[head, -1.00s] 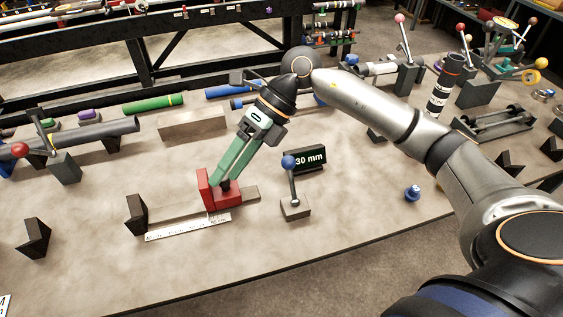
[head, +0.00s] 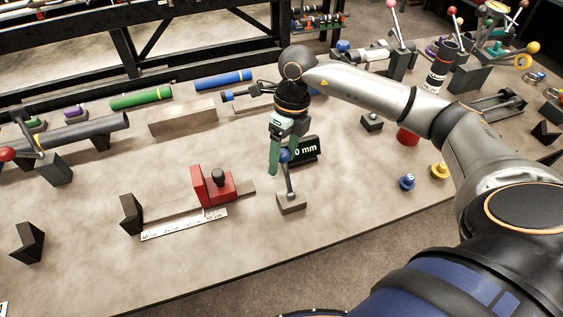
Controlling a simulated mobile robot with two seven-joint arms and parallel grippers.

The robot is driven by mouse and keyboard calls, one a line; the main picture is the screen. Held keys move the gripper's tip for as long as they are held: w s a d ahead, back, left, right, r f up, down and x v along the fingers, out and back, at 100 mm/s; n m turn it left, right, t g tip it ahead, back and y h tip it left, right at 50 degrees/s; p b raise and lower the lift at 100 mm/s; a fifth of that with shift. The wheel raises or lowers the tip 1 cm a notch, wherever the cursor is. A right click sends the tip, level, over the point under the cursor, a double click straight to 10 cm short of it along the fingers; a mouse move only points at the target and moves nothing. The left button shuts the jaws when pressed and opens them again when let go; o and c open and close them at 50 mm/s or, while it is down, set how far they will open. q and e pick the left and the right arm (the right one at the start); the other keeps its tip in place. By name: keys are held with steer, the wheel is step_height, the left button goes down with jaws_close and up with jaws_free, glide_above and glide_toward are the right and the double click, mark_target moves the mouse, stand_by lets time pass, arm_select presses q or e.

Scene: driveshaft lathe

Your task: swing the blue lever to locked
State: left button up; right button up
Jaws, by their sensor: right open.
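The blue lever is a grey rod with a blue ball knob (head: 284,156), standing nearly upright on a small grey base (head: 291,204) near the front middle of the table. My right gripper (head: 278,165), with green fingers, points down at the knob and overlaps its left side. It is open. I cannot tell whether the fingers touch the knob. My left gripper is not in view.
A red slider block (head: 212,186) on a rail with a white ruler (head: 184,225) lies to the left. Blue (head: 407,181) and yellow (head: 439,170) knobs stand to the right.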

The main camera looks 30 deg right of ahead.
steer(key=shift+a+f, duration=0.15)
steer(key=shift+f, duration=0.55)
steer(key=shift+a+f, duration=0.1)
steer(key=shift+f, duration=0.6)
steer(key=shift+c, duration=0.3)
jaws_close()
